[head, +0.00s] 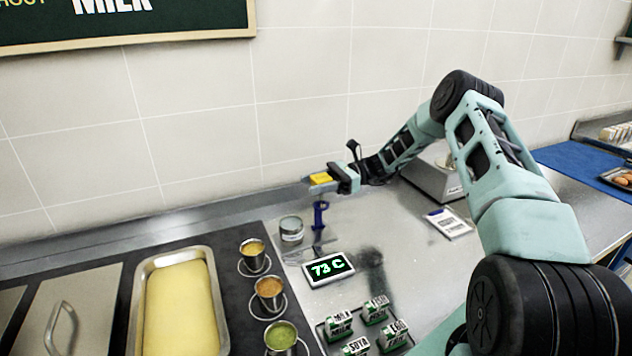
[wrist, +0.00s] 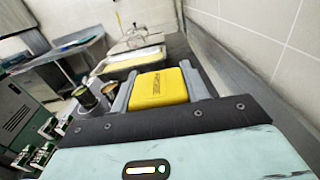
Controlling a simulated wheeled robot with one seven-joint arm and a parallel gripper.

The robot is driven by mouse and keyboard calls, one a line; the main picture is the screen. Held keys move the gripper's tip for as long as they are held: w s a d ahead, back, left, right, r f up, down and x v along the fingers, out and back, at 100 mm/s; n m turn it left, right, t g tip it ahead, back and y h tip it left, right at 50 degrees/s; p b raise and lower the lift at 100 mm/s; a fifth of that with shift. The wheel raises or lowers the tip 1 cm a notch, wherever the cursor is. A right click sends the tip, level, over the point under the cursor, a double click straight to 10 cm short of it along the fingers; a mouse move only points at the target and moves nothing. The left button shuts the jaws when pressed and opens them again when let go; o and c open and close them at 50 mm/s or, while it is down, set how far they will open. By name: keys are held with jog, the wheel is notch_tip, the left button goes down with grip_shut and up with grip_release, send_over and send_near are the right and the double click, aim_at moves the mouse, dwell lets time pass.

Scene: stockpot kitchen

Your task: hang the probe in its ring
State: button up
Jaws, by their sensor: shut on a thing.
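My gripper (head: 324,187) is shut on the yellow probe handle (head: 320,178), above the steel counter near the back wall. In the wrist view the yellow handle (wrist: 160,88) sits between both fingers. The probe's stem cannot be made out in either view. A blue upright holder with a ring-like top (head: 320,206) stands on the counter just below my gripper in the head view. Whether the probe lies directly over the ring or beside it, I cannot tell. The display (head: 328,268) in front of the holder reads 73 C.
A metal tin (head: 291,230) stands left of the holder. Sauce cups (head: 270,290) and a yellow-filled pan (head: 180,308) are at the left. Small labelled blocks (head: 355,346) sit in front. A scale (head: 436,180) is behind my arm. A white-framed card (head: 448,223) lies right.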

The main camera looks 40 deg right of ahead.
aim_at(316, 206)
jog(key=shift+f+b, duration=0.75)
jog(key=shift+f, duration=0.7)
jog(key=shift+f, duration=0.15)
jog(key=shift+f+b, duration=0.8)
jog(key=shift+f, duration=0.4)
jog(key=o, duration=1.1)
jog(key=s+d+b, duration=0.1)
jog(key=d, duration=0.4)
jog(key=s+d+b, duration=0.1)
jog(key=d+b, duration=0.1)
jog(key=d, duration=0.4)
jog(key=s+d+b, duration=0.1)
jog(key=d, duration=0.5)
jog(key=shift+s+r+b, duration=0.15)
jog(key=shift+s+b, duration=0.05)
jog(key=shift+b, duration=0.15)
